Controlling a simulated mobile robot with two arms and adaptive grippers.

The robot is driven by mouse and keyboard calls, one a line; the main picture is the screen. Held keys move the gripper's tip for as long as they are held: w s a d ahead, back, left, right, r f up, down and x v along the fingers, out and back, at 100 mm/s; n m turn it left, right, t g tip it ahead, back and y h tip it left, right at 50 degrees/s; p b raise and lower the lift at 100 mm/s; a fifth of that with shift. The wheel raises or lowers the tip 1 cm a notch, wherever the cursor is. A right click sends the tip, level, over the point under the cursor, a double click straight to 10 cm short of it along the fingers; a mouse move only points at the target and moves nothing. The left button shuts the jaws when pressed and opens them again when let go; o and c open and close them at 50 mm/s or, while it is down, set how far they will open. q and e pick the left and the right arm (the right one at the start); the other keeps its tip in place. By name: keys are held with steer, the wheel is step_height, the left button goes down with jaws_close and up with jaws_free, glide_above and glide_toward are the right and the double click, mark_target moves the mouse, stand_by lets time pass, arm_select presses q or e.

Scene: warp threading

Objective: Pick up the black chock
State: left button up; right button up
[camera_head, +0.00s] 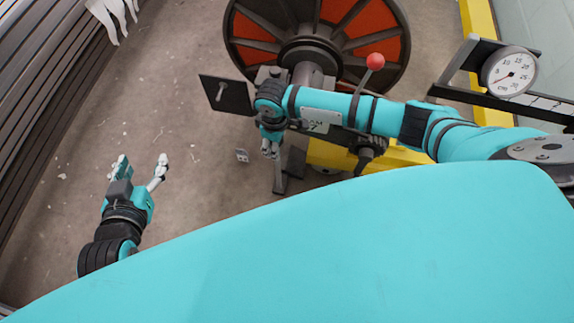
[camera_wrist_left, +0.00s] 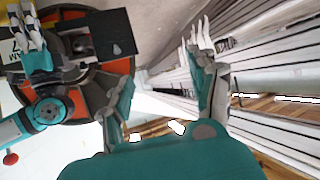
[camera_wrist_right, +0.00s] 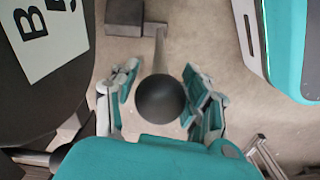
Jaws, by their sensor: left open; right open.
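The black chock (camera_wrist_right: 124,14) lies on the floor, seen at the top of the right wrist view. It also shows in the head view (camera_head: 294,163), just below the right hand. A grey bar (camera_wrist_right: 161,48) runs beside it toward a black ball (camera_wrist_right: 160,98). My right gripper (camera_wrist_right: 161,68) is open, with a finger on each side of the ball in that view; I cannot tell whether they touch it. In the head view my right gripper (camera_head: 270,149) points down at the bar. My left gripper (camera_head: 141,165) is open and empty over bare floor.
A large reel with orange panels (camera_head: 261,35) stands at the back. A red-knobbed lever (camera_head: 375,61) and a round gauge (camera_head: 509,73) are at the right. Dark slatted beams (camera_head: 40,75) line the left. The floor at left centre is mostly clear.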

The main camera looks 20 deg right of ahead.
arm_select(q)
steer(key=r+t, duration=0.1)
steer(key=w+r+t, duration=0.1)
steer(key=r, duration=0.1)
steer(key=w+d+r+h, duration=0.1)
steer(key=shift+w+d+r+t+b, duration=0.1)
steer(key=shift+r+t+b, duration=0.05)
steer(key=shift+t+b, duration=0.25)
arm_select(e)
step_height(320, 180, down, 3)
steer(key=shift+r, duration=0.2)
jaws_close()
steer(key=shift+r, duration=0.1)
